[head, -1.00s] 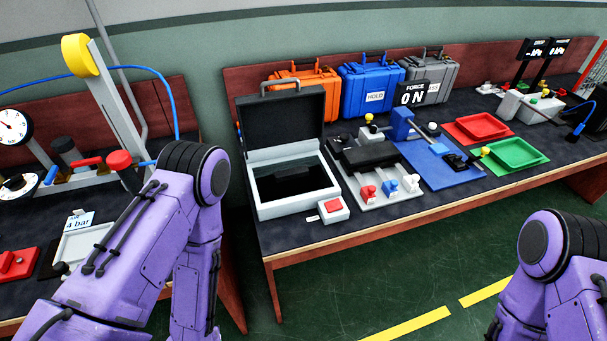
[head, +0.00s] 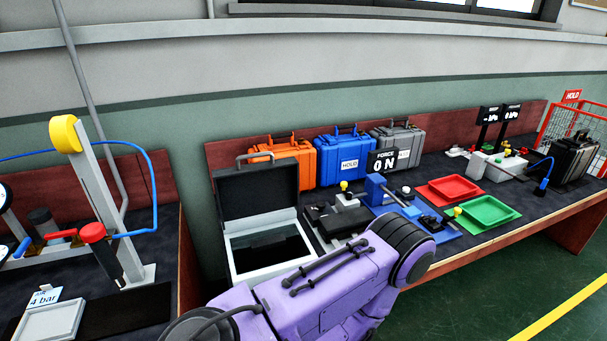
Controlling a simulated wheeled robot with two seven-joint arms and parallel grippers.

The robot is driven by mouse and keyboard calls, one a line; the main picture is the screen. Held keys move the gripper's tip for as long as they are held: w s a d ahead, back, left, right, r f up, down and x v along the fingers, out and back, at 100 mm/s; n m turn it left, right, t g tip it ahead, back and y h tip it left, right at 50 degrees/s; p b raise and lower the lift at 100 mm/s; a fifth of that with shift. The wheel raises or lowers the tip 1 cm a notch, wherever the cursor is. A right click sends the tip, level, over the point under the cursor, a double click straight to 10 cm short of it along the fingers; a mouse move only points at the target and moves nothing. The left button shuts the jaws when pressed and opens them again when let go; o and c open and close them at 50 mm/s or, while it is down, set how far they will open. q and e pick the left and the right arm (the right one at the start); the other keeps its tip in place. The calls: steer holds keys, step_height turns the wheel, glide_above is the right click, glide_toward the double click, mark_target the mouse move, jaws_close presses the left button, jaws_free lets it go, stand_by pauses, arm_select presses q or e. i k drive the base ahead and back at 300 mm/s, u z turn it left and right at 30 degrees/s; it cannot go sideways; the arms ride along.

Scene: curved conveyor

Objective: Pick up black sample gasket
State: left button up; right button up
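I cannot make out the black sample gasket for certain in the head view. The open black-and-grey case (head: 262,220) on the bench has a dark interior, and I cannot tell what lies in it. A blue plate fixture (head: 445,238) carries small dark parts, too small to tell apart. A purple link of my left arm crosses the lower middle and covers part of the bench front. Neither gripper shows in the view.
A red tray (head: 452,189) and a green tray (head: 489,212) look empty. Orange (head: 281,164), blue (head: 343,158) and grey (head: 397,148) cases stand at the back. A gauge stand with a red-topped post (head: 100,250) is on the left bench. A red wire cage (head: 578,125) stands far right.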

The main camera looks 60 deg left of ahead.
mark_target(263, 245)
steer(key=i, duration=1.2)
steer(key=u, duration=1.75)
